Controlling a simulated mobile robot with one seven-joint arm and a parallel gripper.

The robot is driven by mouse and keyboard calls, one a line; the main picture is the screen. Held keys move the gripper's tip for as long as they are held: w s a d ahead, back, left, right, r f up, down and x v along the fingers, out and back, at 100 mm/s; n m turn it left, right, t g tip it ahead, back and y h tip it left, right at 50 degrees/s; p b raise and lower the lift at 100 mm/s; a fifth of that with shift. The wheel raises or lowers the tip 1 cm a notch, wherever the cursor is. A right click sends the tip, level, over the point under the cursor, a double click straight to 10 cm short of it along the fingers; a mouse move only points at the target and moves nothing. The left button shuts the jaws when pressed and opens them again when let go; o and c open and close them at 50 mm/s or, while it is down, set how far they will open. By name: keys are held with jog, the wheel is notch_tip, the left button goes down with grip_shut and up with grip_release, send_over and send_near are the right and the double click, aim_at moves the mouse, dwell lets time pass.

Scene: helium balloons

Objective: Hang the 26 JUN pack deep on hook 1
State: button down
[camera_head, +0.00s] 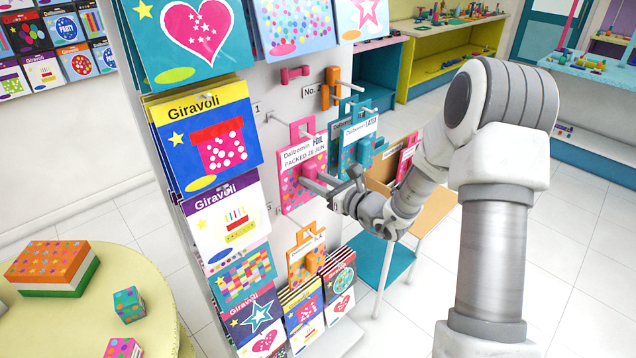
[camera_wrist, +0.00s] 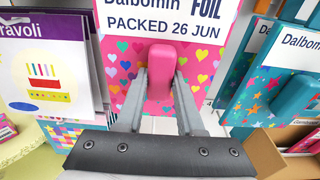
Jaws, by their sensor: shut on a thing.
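The pink 26 JUN pack (camera_head: 290,190) has colourful hearts and a white label reading "Dalbomin FOIL PACKED 26 JUN". It hangs upright facing me, and it fills the middle of the wrist view (camera_wrist: 207,72). My gripper (camera_head: 314,176) is shut on the pink grip block on its front, with a finger on each side of the block in the wrist view (camera_wrist: 160,85). Hook 1 (camera_head: 274,118) is a thin metal peg beside the "1" label, pointing toward the pack's pink top loop (camera_head: 303,124). I cannot tell whether the peg passes through the loop.
Teal packs (camera_head: 356,138) hang close on the right. An orange pack (camera_head: 303,250) hangs below. Giravoli packs (camera_head: 212,140) line the stand's left side. A cardboard box (camera_head: 378,186) with packs stands at the right. A pink block (camera_head: 294,73) sits above on the panel.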

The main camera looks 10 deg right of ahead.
jog(key=shift+b+x, duration=0.7)
jog(key=shift+x, duration=1.75)
jog(key=shift+r, duration=0.15)
jog(key=shift+f+b, duration=0.75)
jog(key=shift+b, duration=0.3)
jog(key=shift+c, duration=2.3)
grip_release()
jog(key=shift+s, duration=0.1)
jog(key=v, duration=0.7)
jog(key=shift+s+d, duration=0.3)
jog(key=shift+d, duration=0.05)
jog(key=shift+r, duration=0.1)
